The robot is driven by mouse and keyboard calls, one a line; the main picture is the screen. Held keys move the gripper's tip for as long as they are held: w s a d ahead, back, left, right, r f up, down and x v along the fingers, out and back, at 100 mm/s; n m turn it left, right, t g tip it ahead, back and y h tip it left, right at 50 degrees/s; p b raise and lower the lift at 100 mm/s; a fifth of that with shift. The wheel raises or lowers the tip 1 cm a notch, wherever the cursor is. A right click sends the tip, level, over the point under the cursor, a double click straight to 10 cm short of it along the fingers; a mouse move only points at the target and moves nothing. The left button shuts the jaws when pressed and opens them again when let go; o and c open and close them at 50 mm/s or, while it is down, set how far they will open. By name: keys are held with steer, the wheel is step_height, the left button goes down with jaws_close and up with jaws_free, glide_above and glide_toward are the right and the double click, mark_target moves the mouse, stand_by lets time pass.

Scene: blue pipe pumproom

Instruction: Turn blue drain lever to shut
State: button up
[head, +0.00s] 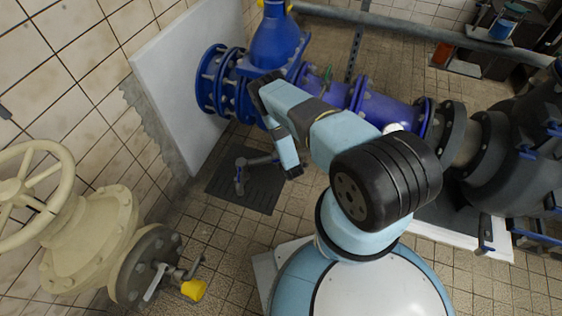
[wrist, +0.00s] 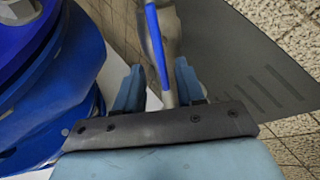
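The blue drain lever (wrist: 156,45) is a narrow blue strip beside a grey drain pipe (wrist: 172,45) in the wrist view. It runs down between the two fingers of my gripper (wrist: 158,88). The fingers stand apart, with a gap visible at the left finger; the right finger is close to the pipe, and I cannot tell whether they touch.
A large blue flanged pipe (wrist: 55,85) is close on the left in the wrist view; the blue pipe run (head: 345,95) crosses behind my arm in the head view. The dark mat (head: 262,200) lies below. A beige valve (head: 90,240) with a yellow-tipped lever (head: 193,290) stands lower left.

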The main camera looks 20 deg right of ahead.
steer(key=shift+x, duration=2.1)
jaws_close()
